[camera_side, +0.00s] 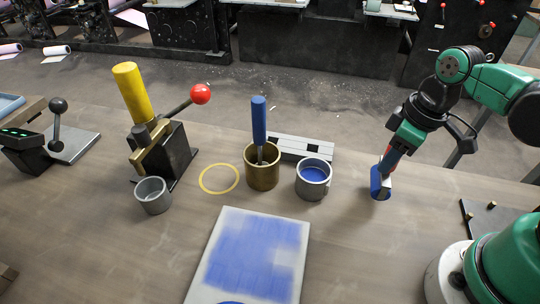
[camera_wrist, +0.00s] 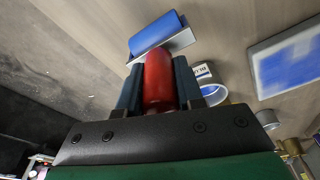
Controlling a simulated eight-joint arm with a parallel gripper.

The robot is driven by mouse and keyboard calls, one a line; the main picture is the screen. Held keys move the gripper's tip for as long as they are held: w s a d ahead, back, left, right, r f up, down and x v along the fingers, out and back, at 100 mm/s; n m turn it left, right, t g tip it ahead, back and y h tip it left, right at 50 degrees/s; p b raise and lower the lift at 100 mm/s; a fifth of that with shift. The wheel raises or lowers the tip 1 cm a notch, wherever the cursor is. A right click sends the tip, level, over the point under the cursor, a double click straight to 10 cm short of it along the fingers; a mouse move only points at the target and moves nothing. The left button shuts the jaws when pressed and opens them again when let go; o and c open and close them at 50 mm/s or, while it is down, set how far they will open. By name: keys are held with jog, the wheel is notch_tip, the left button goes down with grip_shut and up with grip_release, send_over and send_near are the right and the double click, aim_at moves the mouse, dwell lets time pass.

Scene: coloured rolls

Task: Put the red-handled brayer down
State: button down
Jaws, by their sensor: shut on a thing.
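My gripper (camera_side: 390,160) is at the right of the table in the side view. It is shut on the red handle (camera_wrist: 158,80) of the brayer, between its two fingers in the wrist view. The brayer's blue roller (camera_side: 376,183) points down at the table, its handle tilted. The roller (camera_wrist: 155,32) and its pale metal frame show beyond the fingertips in the wrist view. The roller is at or very near the tabletop; I cannot tell whether it touches. Most of the handle is hidden by my gripper in the side view.
A grey cup of blue ink (camera_side: 313,179) stands left of the brayer. Further left are a brass pot (camera_side: 262,175) with a blue-handled tool, a yellow ring (camera_side: 219,179) and a dark lever press (camera_side: 172,155). A blue-inked slab (camera_side: 212,235) lies in front. Table around the brayer is clear.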

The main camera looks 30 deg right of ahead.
jog(key=shift+f, duration=1)
jog(key=c, duration=0.6)
grip_release()
jog(key=shift+f, duration=0.15)
jog(key=shift+o, duration=0.2)
notch_tip(320, 180, up, 12)
jog(key=s, duration=0.2)
jog(key=w+f+m+t, duration=0.3)
jog(key=w+m+t, duration=0.1)
jog(key=w+t, duration=0.1)
jog(key=shift+w+a+f+m+h, duration=0.3)
jog(key=shift+w+a+f+h, duration=0.1)
jog(key=shift+w, duration=0.15)
